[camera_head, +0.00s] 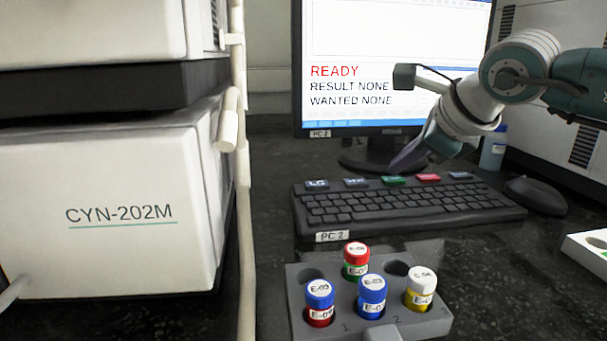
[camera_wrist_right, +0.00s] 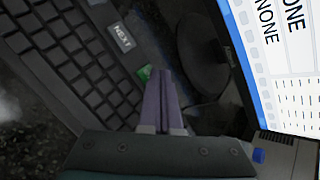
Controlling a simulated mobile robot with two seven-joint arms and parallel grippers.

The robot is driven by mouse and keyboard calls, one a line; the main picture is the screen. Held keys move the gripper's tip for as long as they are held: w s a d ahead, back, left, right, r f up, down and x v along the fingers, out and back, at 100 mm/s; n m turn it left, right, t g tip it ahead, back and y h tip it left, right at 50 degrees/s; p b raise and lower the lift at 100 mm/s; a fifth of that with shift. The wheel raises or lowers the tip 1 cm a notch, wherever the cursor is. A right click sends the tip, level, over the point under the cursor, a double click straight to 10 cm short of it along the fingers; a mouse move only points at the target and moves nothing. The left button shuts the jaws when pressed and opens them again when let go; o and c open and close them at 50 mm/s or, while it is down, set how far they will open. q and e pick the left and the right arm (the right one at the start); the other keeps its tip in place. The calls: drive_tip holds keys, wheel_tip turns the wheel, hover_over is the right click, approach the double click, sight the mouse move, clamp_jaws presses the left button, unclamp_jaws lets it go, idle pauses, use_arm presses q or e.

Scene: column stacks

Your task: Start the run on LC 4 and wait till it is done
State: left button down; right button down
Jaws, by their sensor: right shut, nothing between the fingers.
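The monitor (camera_head: 345,45), labelled PC 2, reads READY in red, then RESULT NONE and WANTED NONE. Its screen also shows in the wrist view (camera_wrist_right: 275,60). My left gripper is out of view.
A grey rack (camera_head: 300,275) with capped vials stands in front of the keyboard. A white CYN-202M unit (camera_head: 110,240) fills the left, with pale tubing (camera_head: 245,200) beside it. A mouse (camera_head: 537,195) lies right of the keyboard; a blue-capped bottle (camera_head: 493,150) stands behind.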

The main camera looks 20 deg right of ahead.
sight(399, 185)
drive_tip(key=shift+f+b, duration=0.35)
drive_tip(key=shift+f, duration=0.05)
drive_tip(key=shift+r, duration=0.1)
idle(0.4)
drive_tip(key=shift+r+p, duration=0.5)
drive_tip(key=shift+r, duration=0.25)
wheel_tip(399, 185, up, 5)
drive_tip(key=p, duration=0.3)
drive_tip(key=shift+p, duration=0.4)
idle(5.4)
